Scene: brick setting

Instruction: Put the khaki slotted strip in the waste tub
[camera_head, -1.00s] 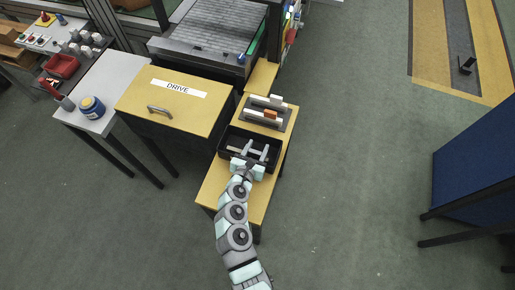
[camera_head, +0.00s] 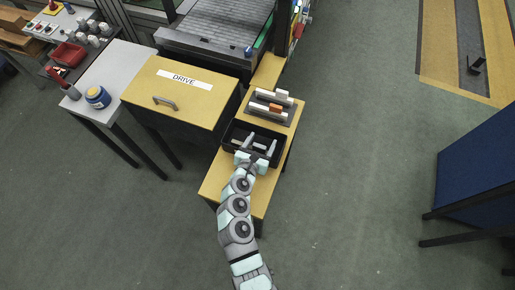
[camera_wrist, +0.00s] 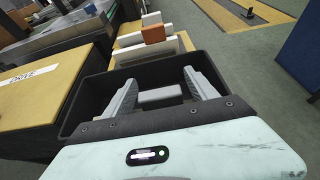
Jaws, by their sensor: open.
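The black waste tub (camera_head: 229,133) stands on a narrow yellow bench, and its dark walls fill the middle of the wrist view (camera_wrist: 84,100). My gripper (camera_head: 260,144) is open over the tub, with its two grey fingers spread and reaching inside the rim; they also show in the wrist view (camera_wrist: 160,86). A pale strip (camera_head: 237,141) shows in the tub beside the left finger, partly hidden. A flat greyish piece (camera_wrist: 160,94) shows between the spread fingers in the wrist view, apparently the same strip. Its slots and exact height cannot be made out.
A dark rack (camera_head: 259,106) with white pieces and an orange block (camera_head: 275,108) stands just behind the tub. A yellow cabinet (camera_head: 195,95) marked DRIVE is to the left. The bench's front end (camera_head: 215,180) is bare.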

